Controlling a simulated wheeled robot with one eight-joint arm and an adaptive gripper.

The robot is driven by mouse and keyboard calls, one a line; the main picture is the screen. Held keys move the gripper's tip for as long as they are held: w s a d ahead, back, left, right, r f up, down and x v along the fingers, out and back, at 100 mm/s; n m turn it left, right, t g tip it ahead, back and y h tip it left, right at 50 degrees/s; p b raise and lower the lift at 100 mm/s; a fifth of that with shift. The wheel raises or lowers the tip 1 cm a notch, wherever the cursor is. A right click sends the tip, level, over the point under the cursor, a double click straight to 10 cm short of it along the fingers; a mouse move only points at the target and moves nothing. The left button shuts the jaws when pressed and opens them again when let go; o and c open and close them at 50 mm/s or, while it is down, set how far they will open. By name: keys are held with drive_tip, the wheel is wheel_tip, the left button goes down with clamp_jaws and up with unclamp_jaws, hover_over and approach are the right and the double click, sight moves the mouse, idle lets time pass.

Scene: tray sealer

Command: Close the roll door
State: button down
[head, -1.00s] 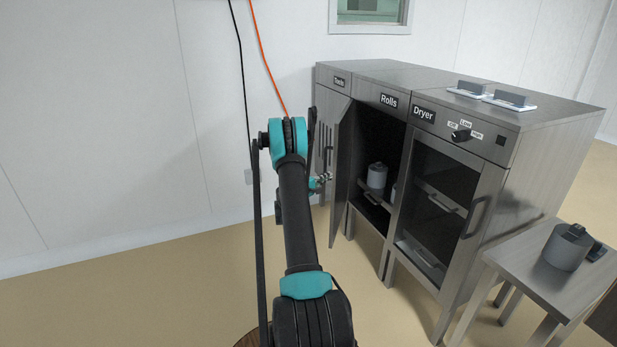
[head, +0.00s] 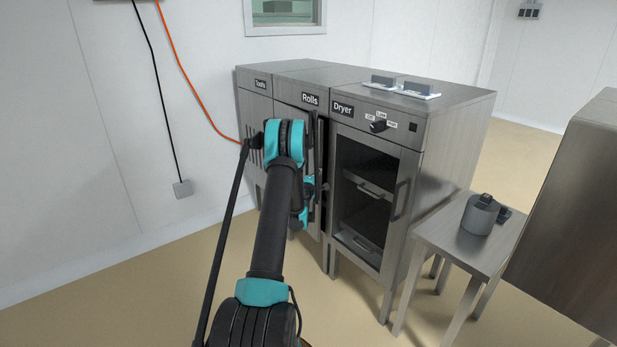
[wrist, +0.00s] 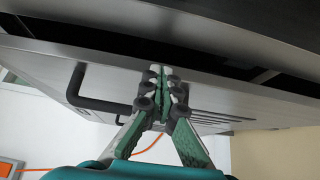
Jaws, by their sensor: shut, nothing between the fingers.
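The roll door (wrist: 45,62) is a brushed metal panel with a black bar handle (wrist: 85,97). In the head view it belongs to the cabinet section labelled "Rolls" (head: 310,99). It stands slightly ajar, with a narrow dark gap along its right edge; my arm hides much of it. In the wrist view the dark gap runs along the door's edge. My gripper (wrist: 163,82) is shut and empty, its fingertips at the door near that edge, beside the handle and not around it. I cannot tell whether they touch the panel.
The dryer (head: 375,195) stands right of the rolls section, its handle sticking out. A small metal table (head: 450,232) with a grey canister (head: 480,214) is farther right. A large metal box (head: 575,220) fills the right edge. Floor at the left is clear.

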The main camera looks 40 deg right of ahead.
drive_tip(key=shift+s+d, duration=0.1)
drive_tip(key=shift+d, duration=0.5)
drive_tip(key=v, duration=0.6)
drive_tip(key=shift+s+a, duration=0.25)
drive_tip(key=c, duration=1.9)
unclamp_jaws()
drive_tip(key=shift+s+a+n, duration=0.15)
drive_tip(key=shift+a+n, duration=0.15)
drive_tip(key=shift+a, duration=0.2)
drive_tip(key=shift+o, duration=0.5)
drive_tip(key=shift+a+r+n, duration=0.3)
drive_tip(key=shift+n, duration=0.1)
drive_tip(key=w+a+r+n+g, duration=0.1)
drive_tip(key=a+r+n, duration=0.35)
drive_tip(key=n, duration=0.35)
drive_tip(key=w+a+r+n, duration=0.25)
drive_tip(key=a+n, duration=0.25)
drive_tip(key=n, duration=0.3)
drive_tip(key=x, duration=1.7)
drive_tip(key=shift+s+d+r+h, duration=0.15)
drive_tip(key=shift+s+r+h, duration=0.2)
drive_tip(key=shift+r, duration=0.35)
